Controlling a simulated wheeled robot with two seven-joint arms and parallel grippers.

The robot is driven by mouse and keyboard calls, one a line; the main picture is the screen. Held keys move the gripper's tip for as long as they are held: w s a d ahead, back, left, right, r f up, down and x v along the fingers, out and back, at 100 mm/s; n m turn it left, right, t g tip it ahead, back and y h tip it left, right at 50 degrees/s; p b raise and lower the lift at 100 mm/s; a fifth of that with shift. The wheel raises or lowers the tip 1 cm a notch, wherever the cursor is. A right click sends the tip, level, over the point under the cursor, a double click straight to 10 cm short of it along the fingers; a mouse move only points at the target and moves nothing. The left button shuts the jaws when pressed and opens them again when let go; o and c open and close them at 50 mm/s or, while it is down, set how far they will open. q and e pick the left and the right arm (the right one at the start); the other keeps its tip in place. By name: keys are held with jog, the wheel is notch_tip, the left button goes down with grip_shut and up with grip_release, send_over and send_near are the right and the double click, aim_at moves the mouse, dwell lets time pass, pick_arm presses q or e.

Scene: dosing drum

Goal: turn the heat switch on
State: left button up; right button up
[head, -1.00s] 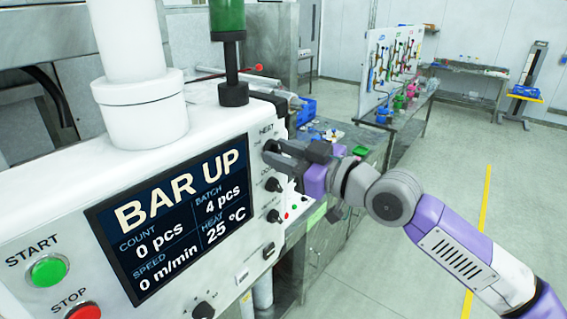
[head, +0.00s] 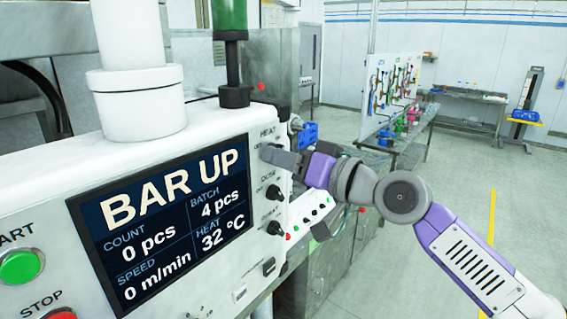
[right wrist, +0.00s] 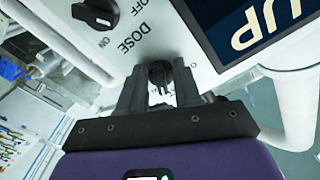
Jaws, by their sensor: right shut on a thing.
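The heat switch is a dark knob below the HEAT label (head: 267,133) at the upper right of the white control panel (head: 60,170). My gripper hides most of it in the head view. In the right wrist view the heat switch (right wrist: 160,74) sits between the two fingers. My right gripper (head: 272,152) is shut on it; it also shows in the right wrist view (right wrist: 159,88). The panel's screen (head: 165,220) reads BAR UP and HEAT 32 °C. My left gripper is not in view.
Below the heat switch is the DOSE knob (head: 273,193), also in the right wrist view (right wrist: 96,14), with another knob (head: 274,228) lower down. A green START button (head: 20,266) and red STOP button (head: 62,314) are at left. The floor at right is open.

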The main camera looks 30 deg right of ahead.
dwell(0.4)
jog(key=o, duration=1)
jog(key=b+v, duration=0.1)
jog(key=v, duration=0.6)
jog(key=shift+s+d, duration=0.1)
jog(key=shift+s, duration=0.25)
